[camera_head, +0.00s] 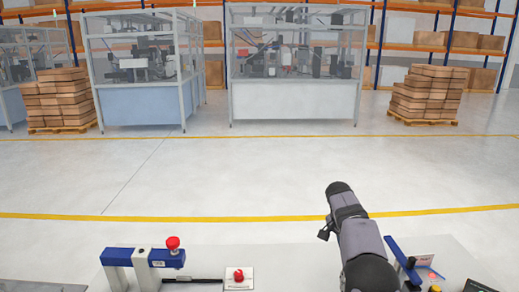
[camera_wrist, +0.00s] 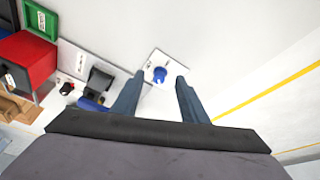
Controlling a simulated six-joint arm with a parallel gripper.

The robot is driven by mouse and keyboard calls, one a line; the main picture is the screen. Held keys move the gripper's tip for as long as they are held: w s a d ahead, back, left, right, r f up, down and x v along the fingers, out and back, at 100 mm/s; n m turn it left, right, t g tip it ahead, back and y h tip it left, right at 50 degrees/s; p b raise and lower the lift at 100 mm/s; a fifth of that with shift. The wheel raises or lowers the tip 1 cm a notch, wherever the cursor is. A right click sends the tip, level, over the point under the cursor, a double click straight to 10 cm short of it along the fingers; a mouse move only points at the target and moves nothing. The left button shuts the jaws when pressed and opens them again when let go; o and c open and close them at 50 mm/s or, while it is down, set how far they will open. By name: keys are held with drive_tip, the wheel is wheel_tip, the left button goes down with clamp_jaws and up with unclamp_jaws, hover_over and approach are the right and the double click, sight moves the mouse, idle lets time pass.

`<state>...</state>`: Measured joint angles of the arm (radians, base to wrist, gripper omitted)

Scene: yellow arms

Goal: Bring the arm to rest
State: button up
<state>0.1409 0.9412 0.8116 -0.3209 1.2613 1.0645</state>
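My gripper (camera_wrist: 160,77) shows in the wrist view as two dark blue fingers standing apart with nothing held between them. A blue knob on a white plate (camera_wrist: 152,62) appears in the gap between the fingertips. It looks to lie beyond them on the white surface, and I see no contact. In the head view my dark grey arm rises from the bottom right above the white table (camera_head: 300,262). The gripper fingers cannot be made out there.
The head view shows a blue and white device (camera_head: 140,258) with a red knob, a red button plate (camera_head: 239,279), and a blue lever (camera_head: 398,254) right of my arm. The wrist view shows a red box (camera_wrist: 26,66) and a green tray (camera_wrist: 40,20). The table's middle looks clear.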

drive_tip(key=s+a+f+n+y, duration=0.1)
drive_tip(key=s+a+n, duration=0.3)
drive_tip(key=s, duration=0.8)
drive_tip(key=s+a+f+n+y, duration=0.1)
drive_tip(key=s+a+n, duration=0.3)
drive_tip(key=s, duration=0.8)
drive_tip(key=s+a+f+n+g+y, duration=0.1)
drive_tip(key=s+a+f+n, duration=0.1)
drive_tip(key=s+a+n, duration=0.3)
drive_tip(key=shift+s+a+f+y, duration=0.1)
drive_tip(key=shift+s+a, duration=0.4)
drive_tip(key=shift+s, duration=0.7)
drive_tip(key=shift+s+a+f+y, duration=0.15)
drive_tip(key=shift+s+a, duration=0.3)
drive_tip(key=shift+s, duration=0.8)
drive_tip(key=shift+s+a+f+y, duration=0.1)
drive_tip(key=shift+s+a, duration=0.4)
drive_tip(key=shift+s, duration=0.7)
